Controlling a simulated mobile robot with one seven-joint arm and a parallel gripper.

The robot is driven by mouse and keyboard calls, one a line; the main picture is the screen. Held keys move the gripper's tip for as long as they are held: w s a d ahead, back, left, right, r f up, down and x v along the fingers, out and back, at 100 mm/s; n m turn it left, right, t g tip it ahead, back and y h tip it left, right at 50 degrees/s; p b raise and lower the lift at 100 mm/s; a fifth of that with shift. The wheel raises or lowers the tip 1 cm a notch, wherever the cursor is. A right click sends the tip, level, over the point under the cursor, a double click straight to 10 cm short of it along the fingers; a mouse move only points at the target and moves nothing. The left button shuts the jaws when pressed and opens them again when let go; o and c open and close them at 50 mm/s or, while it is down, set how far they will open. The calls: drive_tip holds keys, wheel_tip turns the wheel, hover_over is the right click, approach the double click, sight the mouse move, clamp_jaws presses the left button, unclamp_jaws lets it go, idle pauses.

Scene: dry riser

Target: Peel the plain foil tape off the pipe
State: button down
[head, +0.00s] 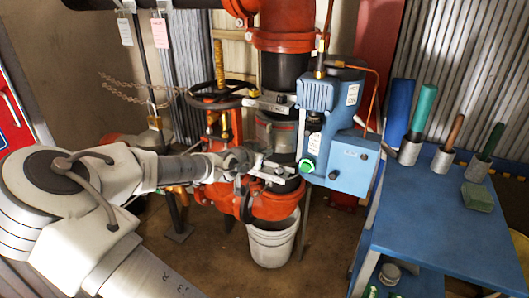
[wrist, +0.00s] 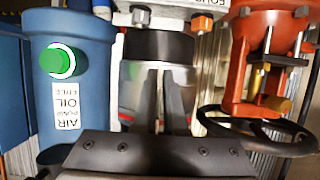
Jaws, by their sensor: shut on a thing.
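The pipe stands upright between red flanged fittings, with a grey, silvery section (head: 277,133) between two clamps. That section also shows in the wrist view (wrist: 185,76), below a black band. My gripper (head: 252,160) reaches in from the left, at the pipe's front. In the wrist view its two dark fingers (wrist: 161,98) are close together against the silvery section, with a thin pale strip between them. I take this strip for the plain foil tape (wrist: 161,92). Its edges and how much of it is still stuck are too small to tell.
A blue pump box (head: 350,160) with a green button sits right of the pipe. A black handwheel (head: 220,95) is at the left. A white bucket (head: 272,243) stands below. A blue table (head: 430,235) at the right holds several coloured-handled tools in grey cups and a green block (head: 477,197).

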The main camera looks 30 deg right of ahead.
drive_tip(key=shift+s+a, duration=0.1)
drive_tip(key=shift+a, duration=0.1)
drive_tip(key=s+a+p, duration=0.4)
drive_tip(key=a+p, duration=0.2)
drive_tip(key=a, duration=0.1)
drive_tip(key=shift+s+a, duration=0.2)
idle(0.8)
drive_tip(key=shift+a, duration=0.1)
idle(0.4)
drive_tip(key=w+a+r+n+t+y, duration=0.1)
drive_tip(key=a+r+n+t+y, duration=0.25)
drive_tip(key=a, duration=0.45)
drive_tip(key=w+a+r+n+t+y, duration=0.25)
drive_tip(key=a+n+y, duration=0.2)
drive_tip(key=a, duration=0.45)
wheel_tip(320, 180, up, 13)
drive_tip(key=p, duration=1.3)
drive_tip(key=shift+s+n+p, duration=0.3)
drive_tip(key=shift+s+p, duration=0.1)
